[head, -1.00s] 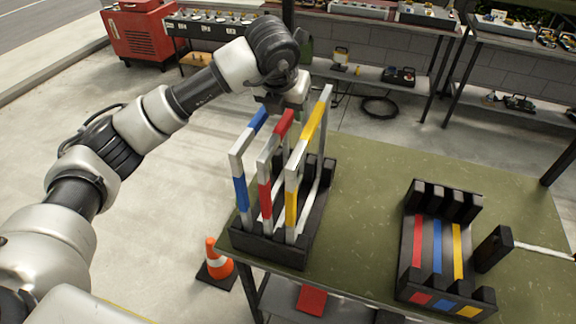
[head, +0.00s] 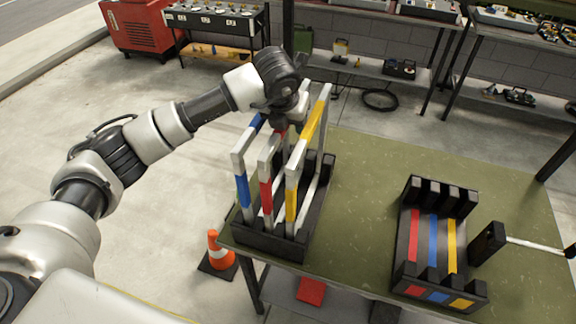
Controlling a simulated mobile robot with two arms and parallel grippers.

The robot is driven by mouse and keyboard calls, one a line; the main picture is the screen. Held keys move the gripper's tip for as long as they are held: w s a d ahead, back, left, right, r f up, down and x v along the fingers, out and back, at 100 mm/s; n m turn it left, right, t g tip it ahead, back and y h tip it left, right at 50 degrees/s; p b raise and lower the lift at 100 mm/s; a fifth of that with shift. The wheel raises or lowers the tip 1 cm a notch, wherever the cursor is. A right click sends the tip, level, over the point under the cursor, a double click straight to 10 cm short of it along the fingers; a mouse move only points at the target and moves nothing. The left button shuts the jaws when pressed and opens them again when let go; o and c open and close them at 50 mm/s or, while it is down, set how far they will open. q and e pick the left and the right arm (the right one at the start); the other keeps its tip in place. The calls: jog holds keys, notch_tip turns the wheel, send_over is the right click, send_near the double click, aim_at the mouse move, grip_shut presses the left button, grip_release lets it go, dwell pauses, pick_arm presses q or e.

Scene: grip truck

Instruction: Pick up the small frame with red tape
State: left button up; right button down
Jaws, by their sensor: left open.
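Three upright frames stand in a black slotted rack (head: 271,243) on the table's left side. The frame with red tape (head: 265,195) is the middle one, between the blue-taped frame (head: 241,190) on its left and the yellow-taped frame (head: 291,204) on its right. My left gripper (head: 281,124) points down at the top bar of the red-taped frame, toward its far part. Its jaws are open, and the wrist hides much of them and part of that bar. I cannot tell whether the fingers straddle the bar. My right gripper is out of view.
An empty black rack (head: 408,285) with red, blue and yellow strips stands right on the green table (head: 362,203). A black block with a white rod (head: 535,247) lies beside it. An orange cone (head: 221,252) stands on the floor left of the table.

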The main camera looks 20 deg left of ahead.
pick_arm(q)
jog(key=shift+f, duration=0.15)
grip_shut()
dwell(0.4)
